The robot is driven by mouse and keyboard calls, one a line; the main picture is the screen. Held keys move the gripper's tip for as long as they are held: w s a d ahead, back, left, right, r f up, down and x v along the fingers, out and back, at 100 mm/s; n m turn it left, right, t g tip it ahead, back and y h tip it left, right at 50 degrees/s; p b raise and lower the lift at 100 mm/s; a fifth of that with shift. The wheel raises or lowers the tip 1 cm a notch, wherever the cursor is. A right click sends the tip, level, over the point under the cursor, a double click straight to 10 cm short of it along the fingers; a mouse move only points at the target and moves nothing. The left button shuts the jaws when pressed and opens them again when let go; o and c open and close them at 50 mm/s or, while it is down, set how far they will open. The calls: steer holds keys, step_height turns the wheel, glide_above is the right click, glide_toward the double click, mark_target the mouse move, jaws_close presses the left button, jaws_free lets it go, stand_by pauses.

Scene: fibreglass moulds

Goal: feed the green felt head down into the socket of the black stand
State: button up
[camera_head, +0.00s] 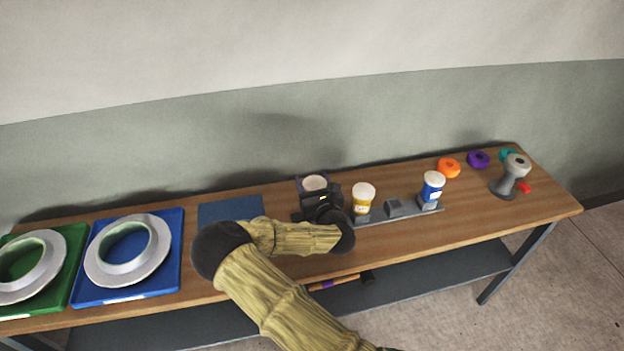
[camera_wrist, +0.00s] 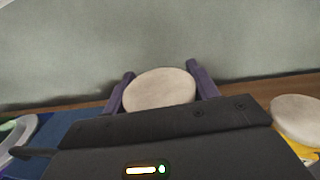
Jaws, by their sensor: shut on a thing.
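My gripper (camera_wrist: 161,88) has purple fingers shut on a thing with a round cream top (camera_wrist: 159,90). The top also shows in the head view (camera_head: 315,183), above the back of the bench. Its body is hidden by my wrist, so I cannot see any green or how far it is above the bench. A dark grey stand (camera_head: 375,220) runs along the bench to the right, its left part behind my wrist. A yellow-labelled, cream-topped piece (camera_head: 362,199) and a blue-labelled one (camera_head: 432,188) stand upright in it. A grey block (camera_head: 396,207) between them carries no piece.
Orange (camera_head: 449,168), purple (camera_head: 478,159) and teal (camera_head: 508,154) rings lie at the back right, near a grey pedestal (camera_head: 513,177). A blue mat (camera_head: 231,209) lies left of my gripper. White ring moulds on blue (camera_head: 170,275) and green (camera_head: 68,282) boards are further left.

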step_height(320, 180, down, 3)
steer(key=shift+w+r+b, duration=0.1)
steer(key=shift+w+b, duration=0.05)
steer(key=shift+b, duration=0.6)
steer(key=shift+d+f+b, duration=0.1)
steer(key=shift+f+b, duration=0.2)
steer(key=shift+f, duration=0.35)
steer(key=shift+a, duration=0.2)
steer(key=shift+s, duration=0.2)
steer(key=o, duration=1)
steer(key=shift+o, duration=1.2)
steer(key=shift+s+d, duration=0.1)
steer(key=shift+s, duration=0.05)
